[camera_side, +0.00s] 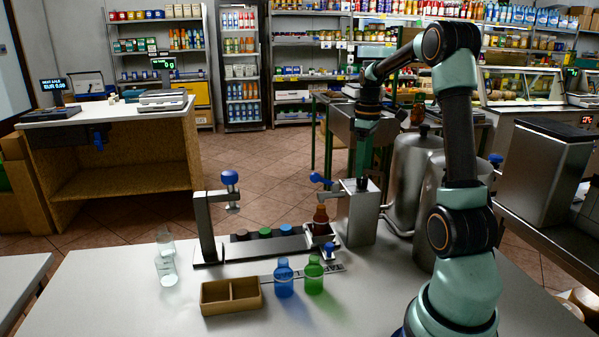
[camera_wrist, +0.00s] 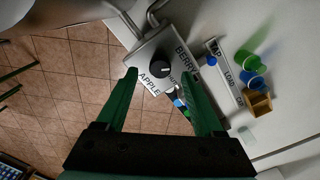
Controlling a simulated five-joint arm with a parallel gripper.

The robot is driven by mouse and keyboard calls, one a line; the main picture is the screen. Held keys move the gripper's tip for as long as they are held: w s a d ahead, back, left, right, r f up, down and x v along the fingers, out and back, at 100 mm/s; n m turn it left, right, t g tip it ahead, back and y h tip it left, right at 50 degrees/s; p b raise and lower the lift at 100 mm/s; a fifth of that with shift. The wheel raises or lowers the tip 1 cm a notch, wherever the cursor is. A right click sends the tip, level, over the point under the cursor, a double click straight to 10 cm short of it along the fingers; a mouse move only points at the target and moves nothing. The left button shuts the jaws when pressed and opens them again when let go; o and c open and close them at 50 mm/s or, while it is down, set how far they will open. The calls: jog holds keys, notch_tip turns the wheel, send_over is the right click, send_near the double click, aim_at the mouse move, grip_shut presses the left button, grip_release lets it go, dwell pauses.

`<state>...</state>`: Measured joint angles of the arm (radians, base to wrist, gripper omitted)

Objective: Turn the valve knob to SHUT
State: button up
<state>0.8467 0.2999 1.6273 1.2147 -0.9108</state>
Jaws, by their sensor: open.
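The valve knob is a round black knob (camera_wrist: 157,67) on top of a metal box, seen in the wrist view. Labels APPLE and BERRY can be read around it, with a third small label partly legible between them. I cannot tell for certain which label the knob points at. The metal box (camera_side: 362,218) stands at the right of the table in the side view, its knob mostly hidden by my fingers. My gripper (camera_side: 362,182) is directly above the box, pointing down. In the wrist view my gripper (camera_wrist: 159,75) is open, one green finger on each side of the knob.
Left of the box are a dark bottle (camera_side: 321,218), a rail with coloured caps (camera_side: 265,232) and a clamp post (camera_side: 206,225). Blue (camera_side: 284,280) and green (camera_side: 314,278) bottles, a divided tray (camera_side: 231,308) and a clear bottle (camera_side: 165,265) stand in front. Metal tanks (camera_side: 411,180) stand behind right.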

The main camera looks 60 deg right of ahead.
aim_at(362, 181)
jog(key=shift+f, duration=1.5)
grip_shut()
jog(key=shift+m, duration=0.3)
jog(key=m, duration=0.5)
jog(key=shift+r+m, duration=0.1)
jog(key=shift+m, duration=0.2)
jog(key=m, duration=0.5)
jog(key=shift+m, duration=0.3)
